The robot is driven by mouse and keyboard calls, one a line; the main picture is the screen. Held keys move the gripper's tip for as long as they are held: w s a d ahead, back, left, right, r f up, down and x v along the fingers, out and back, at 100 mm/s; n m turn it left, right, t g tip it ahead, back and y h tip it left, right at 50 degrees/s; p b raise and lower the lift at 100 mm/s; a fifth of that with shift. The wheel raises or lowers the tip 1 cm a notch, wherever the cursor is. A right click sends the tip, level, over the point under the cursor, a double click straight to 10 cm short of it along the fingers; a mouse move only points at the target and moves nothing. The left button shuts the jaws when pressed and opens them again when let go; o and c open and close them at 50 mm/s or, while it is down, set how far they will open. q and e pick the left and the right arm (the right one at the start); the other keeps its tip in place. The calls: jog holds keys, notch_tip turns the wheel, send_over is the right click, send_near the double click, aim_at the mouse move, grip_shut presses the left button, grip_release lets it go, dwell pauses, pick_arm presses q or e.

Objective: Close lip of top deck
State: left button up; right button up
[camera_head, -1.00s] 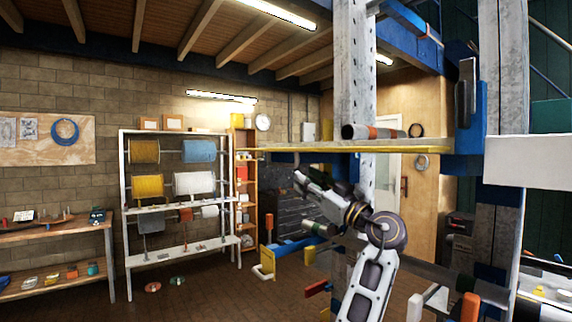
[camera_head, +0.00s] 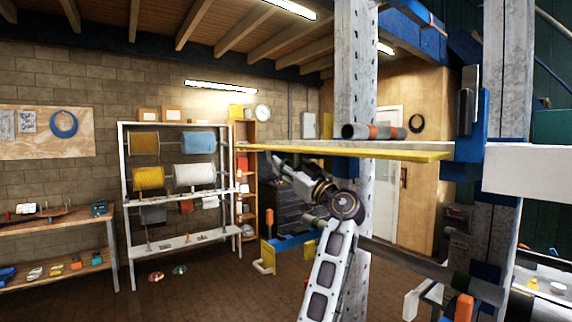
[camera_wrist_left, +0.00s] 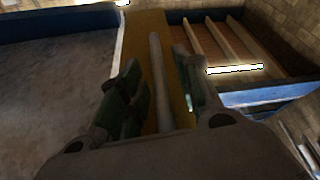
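The top deck (camera_head: 310,146) is a flat board reaching left from the grey mast (camera_head: 355,70), with a yellow lip (camera_head: 390,154) along its near edge. In the left wrist view, the yellow lip (camera_wrist_left: 147,30) runs up the middle, with a pale rod (camera_wrist_left: 157,70) along it. My left gripper (camera_head: 272,157) is just under the deck's left end, its tips small and dark there. In the wrist view, its two green fingers (camera_wrist_left: 158,90) stand apart on either side of the rod. I cannot tell whether they touch it. My right gripper is not in view.
A dark roll with an orange band (camera_head: 375,132) lies on the deck by the mast. A blue bracket (camera_head: 470,135) and white beam (camera_head: 530,167) stand at the right. A lower blue-and-yellow arm (camera_head: 285,245) juts out below. White shelving (camera_head: 124,200) stands back left.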

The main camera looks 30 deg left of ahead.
pick_arm(q)
grip_shut()
dwell(0.5)
